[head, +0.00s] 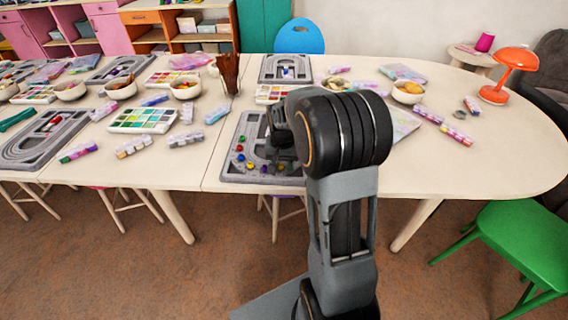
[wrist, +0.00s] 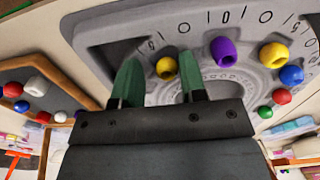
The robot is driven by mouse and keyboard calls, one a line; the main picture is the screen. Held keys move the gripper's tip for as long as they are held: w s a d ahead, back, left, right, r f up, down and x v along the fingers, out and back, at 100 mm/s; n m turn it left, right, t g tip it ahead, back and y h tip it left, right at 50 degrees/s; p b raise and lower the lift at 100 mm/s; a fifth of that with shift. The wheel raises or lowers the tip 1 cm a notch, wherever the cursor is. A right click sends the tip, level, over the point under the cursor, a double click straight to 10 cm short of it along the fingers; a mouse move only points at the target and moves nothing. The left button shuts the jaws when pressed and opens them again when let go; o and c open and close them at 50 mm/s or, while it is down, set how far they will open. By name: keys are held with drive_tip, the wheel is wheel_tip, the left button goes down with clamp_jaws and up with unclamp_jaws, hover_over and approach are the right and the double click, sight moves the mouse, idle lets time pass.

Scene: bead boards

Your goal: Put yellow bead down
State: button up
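In the wrist view my gripper (wrist: 158,78) shows two green fingertips standing well apart. A yellow bead (wrist: 166,68) shows between them, closer to the right fingertip, with a clear gap to the left one. It appears to lie on the grey bead board (wrist: 110,27), at one end of a curved row of beads. Beside it in the row is a purple bead (wrist: 223,52), then a second yellow bead (wrist: 273,55). In the head view the board (head: 228,174) lies at the table's front edge, and my arm hides the fingertips.
The row continues with blue (wrist: 291,75), red (wrist: 281,96) and green beads. A brown-edged tray (wrist: 62,68) with white, red and blue beads shows at left in the wrist view.

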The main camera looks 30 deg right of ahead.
sight(282, 169)
drive_tip(key=shift+s+a+f, duration=0.15)
drive_tip(key=shift+a+f, duration=0.05)
drive_tip(key=shift+f, duration=0.25)
drive_tip(key=shift+r+p, duration=0.3)
wheel_tip(282, 169, up, 12)
drive_tip(key=p, duration=0.2)
drive_tip(key=s+a+n+t, duration=0.1)
drive_tip(key=s+a+n, duration=0.2)
drive_tip(key=s, duration=0.4)
drive_tip(key=s+a+f+n+t, duration=0.1)
drive_tip(key=s+a+n, duration=0.2)
drive_tip(key=s+a, duration=0.3)
drive_tip(key=shift+s+f+t, duration=0.25)
drive_tip(key=shift+s+t, duration=0.15)
drive_tip(key=shift+s, duration=0.8)
